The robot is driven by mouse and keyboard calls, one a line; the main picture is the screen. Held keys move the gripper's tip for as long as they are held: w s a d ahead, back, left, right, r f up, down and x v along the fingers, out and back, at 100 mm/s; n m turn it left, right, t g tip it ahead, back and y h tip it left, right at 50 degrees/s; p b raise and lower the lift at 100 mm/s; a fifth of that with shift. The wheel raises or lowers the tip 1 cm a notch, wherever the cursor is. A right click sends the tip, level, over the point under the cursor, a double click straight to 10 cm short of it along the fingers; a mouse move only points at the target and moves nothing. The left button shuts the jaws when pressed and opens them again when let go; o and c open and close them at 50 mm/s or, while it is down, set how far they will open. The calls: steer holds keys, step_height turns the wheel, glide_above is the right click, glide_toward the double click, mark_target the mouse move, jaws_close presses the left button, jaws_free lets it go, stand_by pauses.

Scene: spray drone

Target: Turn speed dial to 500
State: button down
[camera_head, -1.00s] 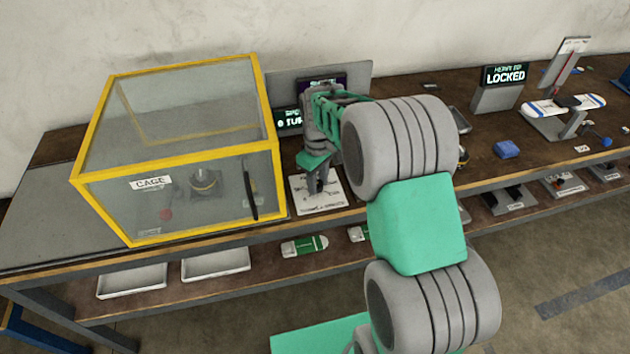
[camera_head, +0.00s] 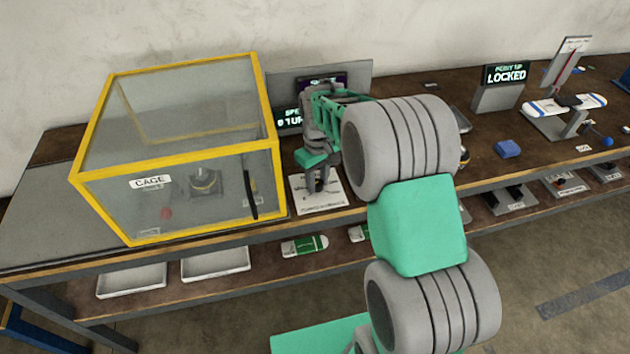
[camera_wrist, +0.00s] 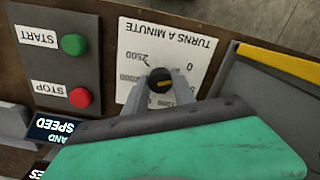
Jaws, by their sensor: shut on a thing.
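In the head view my gripper (camera_head: 318,187) points down onto the white card (camera_head: 332,196); the dial is hidden there. The speed display (camera_head: 290,119) is partly covered by my arm, and its number is not readable.
A yellow-framed clear cage (camera_head: 180,150) stands just left of the card. A green START button (camera_wrist: 73,44) and a red STOP button (camera_wrist: 79,97) sit on a grey panel beside it. A LOCKED display (camera_head: 506,75) stands farther right on the bench.

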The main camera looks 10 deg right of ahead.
mark_target(317, 184)
steer(key=m, duration=0.4)
steer(key=shift+s+b, duration=0.1)
steer(key=shift+b, duration=0.25)
steer(key=shift+m, duration=1.8)
steer(key=c, duration=1)
jaws_free()
steer(key=shift+c, duration=0.2)
steer(key=shift+r+b, duration=0.3)
steer(key=shift+r, duration=0.1)
step_height(317, 184, up, 7)
steer(key=shift+b, duration=0.35)
